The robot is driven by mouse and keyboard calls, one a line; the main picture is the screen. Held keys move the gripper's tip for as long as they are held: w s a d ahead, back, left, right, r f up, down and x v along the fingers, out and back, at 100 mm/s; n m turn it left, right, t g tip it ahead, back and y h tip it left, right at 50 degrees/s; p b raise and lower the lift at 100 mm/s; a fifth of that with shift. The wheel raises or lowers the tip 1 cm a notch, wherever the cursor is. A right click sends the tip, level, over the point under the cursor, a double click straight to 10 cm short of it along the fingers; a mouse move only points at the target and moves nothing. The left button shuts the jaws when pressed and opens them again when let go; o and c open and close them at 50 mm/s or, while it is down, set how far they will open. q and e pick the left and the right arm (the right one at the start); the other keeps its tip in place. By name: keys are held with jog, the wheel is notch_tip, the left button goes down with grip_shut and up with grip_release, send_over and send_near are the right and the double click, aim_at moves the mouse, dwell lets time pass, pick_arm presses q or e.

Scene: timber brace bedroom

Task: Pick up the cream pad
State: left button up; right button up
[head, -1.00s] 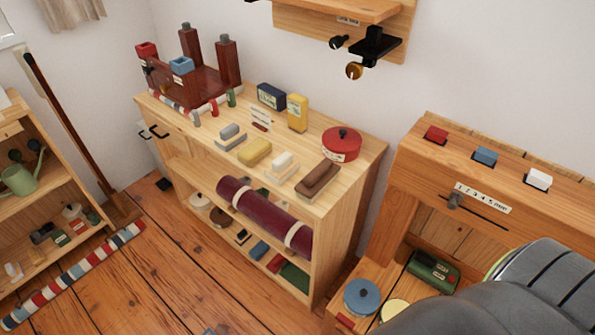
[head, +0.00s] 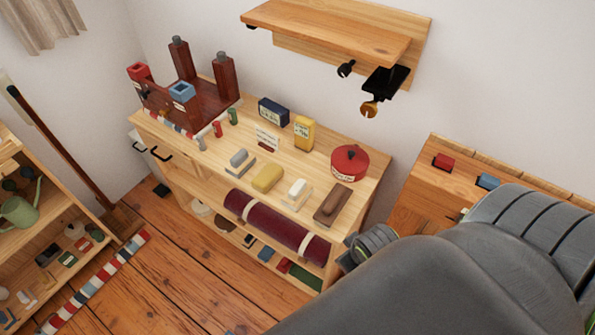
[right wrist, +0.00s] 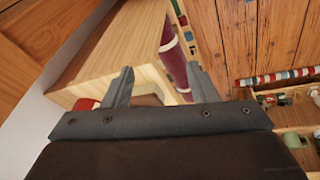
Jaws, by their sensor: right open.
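The cream pad (head: 297,189) lies on a pale wooden block on top of the low wooden cabinet (head: 225,150). It is between a yellow pad (head: 267,177) and a brown pad (head: 332,203). My right arm comes in from the lower right, with its wrist beside the cabinet's right end; the arm itself hides most of the gripper in the head view. In the right wrist view my right gripper (right wrist: 162,82) is open and empty, pointing at the end of the cabinet. I cannot make out the cream pad there. My left gripper is not in view.
A grey pad (head: 239,158) sits left of the yellow one. A red round tin (head: 349,163), a yellow box (head: 304,132) and a navy box (head: 273,111) stand behind. A wall shelf with hooks (head: 330,30) hangs above. A maroon roll (head: 275,225) lies below the top.

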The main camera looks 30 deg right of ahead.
notch_tip(320, 180, up, 4)
jog(key=w+n, duration=0.2)
notch_tip(320, 180, up, 8)
jog(key=n+g+y, duration=0.2)
jog(key=n+g, duration=0.1)
jog(key=n, duration=1.7)
send_over(297, 186)
notch_tip(297, 186, down, 12)
jog(key=b, duration=1.1)
jog(key=shift+s+a+r, duration=0.1)
jog(key=shift+r, duration=0.05)
pick_arm(q)
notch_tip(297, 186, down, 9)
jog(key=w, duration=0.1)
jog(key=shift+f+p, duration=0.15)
jog(key=shift+p, duration=0.15)
pick_arm(e)
jog(key=shift+f, duration=2.6)
